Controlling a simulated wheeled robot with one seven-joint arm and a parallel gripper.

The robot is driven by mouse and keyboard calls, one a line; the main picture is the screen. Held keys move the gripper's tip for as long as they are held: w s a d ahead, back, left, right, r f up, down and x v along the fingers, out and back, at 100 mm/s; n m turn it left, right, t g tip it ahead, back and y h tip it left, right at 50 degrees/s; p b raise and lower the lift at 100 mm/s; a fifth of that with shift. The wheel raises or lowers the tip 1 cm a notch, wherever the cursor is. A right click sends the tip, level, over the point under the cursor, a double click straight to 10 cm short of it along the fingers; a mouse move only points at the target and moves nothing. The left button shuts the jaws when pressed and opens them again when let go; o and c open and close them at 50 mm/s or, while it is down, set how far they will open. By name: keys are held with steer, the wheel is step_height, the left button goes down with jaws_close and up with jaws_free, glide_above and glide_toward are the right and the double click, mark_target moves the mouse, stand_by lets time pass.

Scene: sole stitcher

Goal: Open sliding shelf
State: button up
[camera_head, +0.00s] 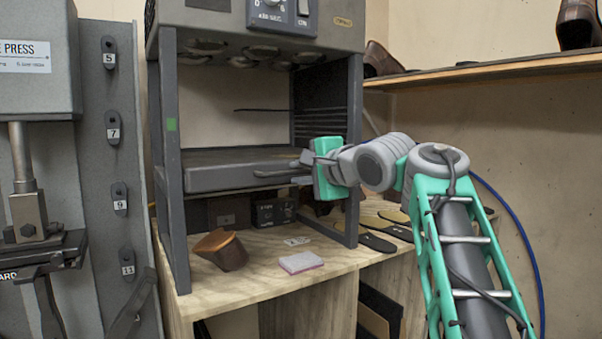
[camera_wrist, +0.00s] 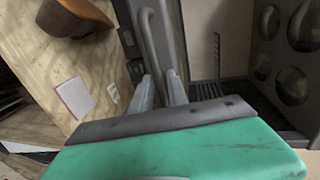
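The sliding shelf (camera_head: 230,172) is a flat dark grey tray between the uprights of the grey machine. A bar handle (camera_head: 270,174) runs along its front edge, and it also shows in the wrist view (camera_wrist: 152,42). My gripper (camera_head: 299,170), with a green body, is at the right end of this handle. In the wrist view its two grey fingers (camera_wrist: 160,85) stand apart, with the handle's near end between them. A gap seems to show beside the bar, so the fingers look open around it. Whether either finger touches it is hard to tell.
Below the shelf, a wooden bench (camera_head: 250,270) holds a brown block-like piece (camera_head: 222,250), a pink-white pad (camera_head: 301,262) and dark soles (camera_head: 375,242). A press (camera_head: 35,190) stands left. A wooden wall shelf (camera_head: 490,75) with shoes is at upper right.

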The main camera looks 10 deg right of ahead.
steer(key=shift+c, duration=0.6)
jaws_close()
stand_by(0.8)
